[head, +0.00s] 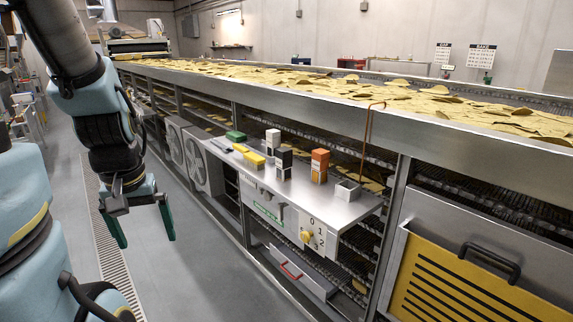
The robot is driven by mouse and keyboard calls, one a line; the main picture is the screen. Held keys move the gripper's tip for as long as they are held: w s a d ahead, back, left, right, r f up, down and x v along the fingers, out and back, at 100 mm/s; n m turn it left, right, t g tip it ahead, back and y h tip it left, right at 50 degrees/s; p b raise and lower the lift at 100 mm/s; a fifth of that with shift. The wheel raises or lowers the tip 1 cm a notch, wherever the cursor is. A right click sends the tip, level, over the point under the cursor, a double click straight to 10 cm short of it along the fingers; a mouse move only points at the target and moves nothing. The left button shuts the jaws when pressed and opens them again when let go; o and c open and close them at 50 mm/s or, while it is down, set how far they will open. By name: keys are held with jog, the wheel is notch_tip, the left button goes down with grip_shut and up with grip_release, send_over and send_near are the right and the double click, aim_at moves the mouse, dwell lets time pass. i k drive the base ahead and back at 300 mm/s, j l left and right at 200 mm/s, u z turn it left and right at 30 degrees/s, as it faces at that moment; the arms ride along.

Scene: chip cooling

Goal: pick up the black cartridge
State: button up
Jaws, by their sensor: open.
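A black cartridge (284,158), an upright block with a pale lower part, stands on the small metal shelf (300,193) at the side of the conveyor. My gripper (146,241) hangs at the left over the floor, its two dark green fingers pointing down and apart. It is empty and well to the left of the shelf, away from the cartridge.
A yellow item (254,156) and a green item (235,136) lie further left. The conveyor (400,103) carrying chips rises behind the shelf.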

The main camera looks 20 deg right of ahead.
aim_at(284, 158)
jog(key=z, duration=0.75)
jog(key=i+l+u, duration=0.35)
jog(key=i+u, duration=0.15)
